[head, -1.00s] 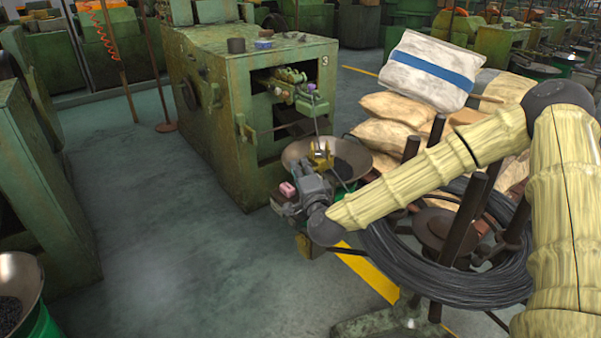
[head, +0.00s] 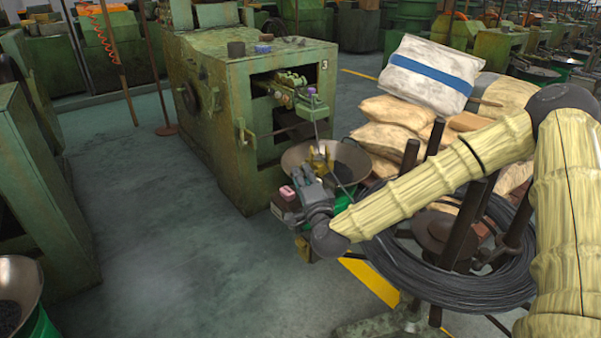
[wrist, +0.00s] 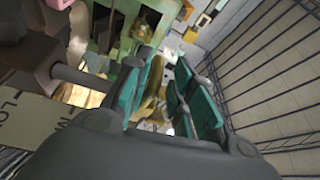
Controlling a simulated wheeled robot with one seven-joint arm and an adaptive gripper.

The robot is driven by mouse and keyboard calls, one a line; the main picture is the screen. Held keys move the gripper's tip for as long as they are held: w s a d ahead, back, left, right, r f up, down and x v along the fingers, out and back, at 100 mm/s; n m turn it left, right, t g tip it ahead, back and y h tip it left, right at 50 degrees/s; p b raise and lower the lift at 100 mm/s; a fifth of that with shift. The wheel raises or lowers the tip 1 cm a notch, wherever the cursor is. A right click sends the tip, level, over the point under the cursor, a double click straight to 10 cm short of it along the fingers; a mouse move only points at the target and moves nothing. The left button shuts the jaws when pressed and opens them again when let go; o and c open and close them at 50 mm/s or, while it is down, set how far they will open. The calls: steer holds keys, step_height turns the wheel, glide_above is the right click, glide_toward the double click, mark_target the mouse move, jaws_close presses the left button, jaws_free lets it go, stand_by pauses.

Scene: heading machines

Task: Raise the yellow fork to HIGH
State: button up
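The yellow fork (head: 321,160) stands in front of the green machine, over the wide metal bowl (head: 294,155). My gripper (head: 309,182) is just on the near side of it in the head view. In the wrist view my gripper (wrist: 158,66) has its teal finger pads spread apart, and a yellow piece, seemingly the fork (wrist: 152,82), shows in the gap between them. I cannot tell whether a pad touches it. A pale plate with partly visible letters, "LO" and "M" (wrist: 42,120), lies at the left of the wrist view.
The green machine marked 3 (head: 212,110) stands behind the bowl. A pink-topped block (head: 287,193) is close beside my gripper. A coil of dark wire (head: 440,285) and stacked sacks (head: 395,120) are on the right.

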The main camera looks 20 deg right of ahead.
steer(key=s, duration=0.9)
steer(key=shift+s+a+f, duration=0.15)
steer(key=shift+f, duration=0.15)
